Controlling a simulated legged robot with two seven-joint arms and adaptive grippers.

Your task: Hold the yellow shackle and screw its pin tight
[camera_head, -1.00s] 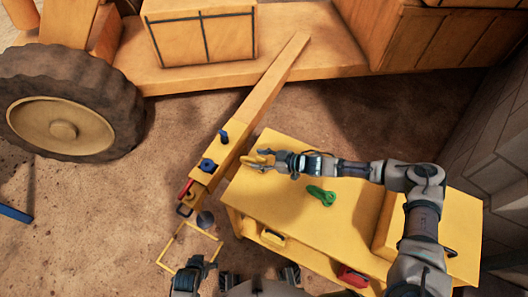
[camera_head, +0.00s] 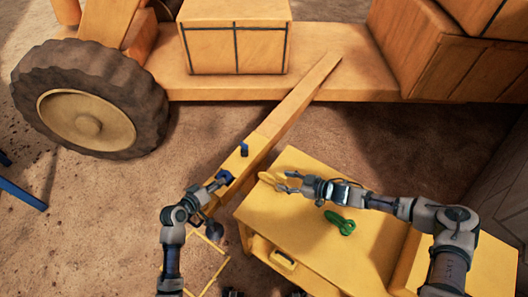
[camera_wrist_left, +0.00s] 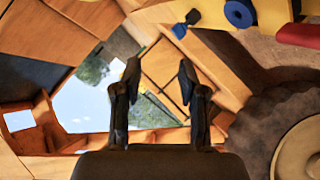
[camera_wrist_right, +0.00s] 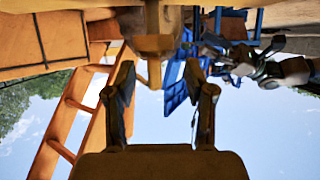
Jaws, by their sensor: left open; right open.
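The yellow shackle (camera_head: 268,178) is small in the head view, near the left edge of the yellow table. My right gripper (camera_head: 282,184) is open with its fingertips right beside the shackle; I cannot tell whether they touch it. In the right wrist view, my open right fingers (camera_wrist_right: 158,95) have a tan, blocky shape above and between their tips, and I cannot tell what it is. The shackle's pin cannot be made out. My left gripper (camera_head: 212,187) is over the yellow drawbar, left of the shackle. In the left wrist view, its fingers (camera_wrist_left: 160,78) are open and empty.
A green shackle (camera_head: 340,223) lies on the yellow table (camera_head: 290,222), below my right forearm. The yellow drawbar (camera_head: 285,112) runs diagonally past the table and carries blue fittings (camera_head: 244,149). A large wheel (camera_head: 88,116) stands at left, with bare ground around it.

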